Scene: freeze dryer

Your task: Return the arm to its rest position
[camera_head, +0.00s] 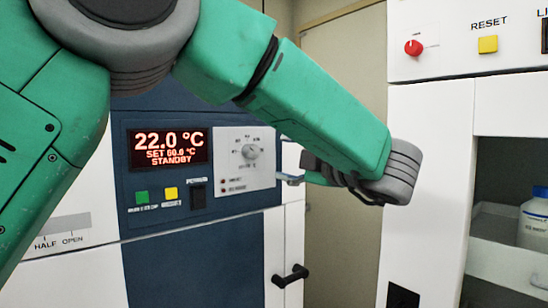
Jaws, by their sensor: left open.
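My left arm (317,105), green with grey joints, comes in from the left and crosses the upper middle of the view. My left gripper (292,180) shows only in part below and behind the forearm, beside the right edge of the blue control panel. It is open, and I see nothing held in it. Whether it touches the panel edge cannot be told. My right gripper is not in view.
The dark blue panel carries a red display (170,148) reading 22.0 °C, SET 60.0 °C, STANDBY, a dial (250,152), and green and yellow buttons. A black handle (291,276) is below. A white cabinet (430,120) stands right, with a bottle (533,222) on its open shelf.

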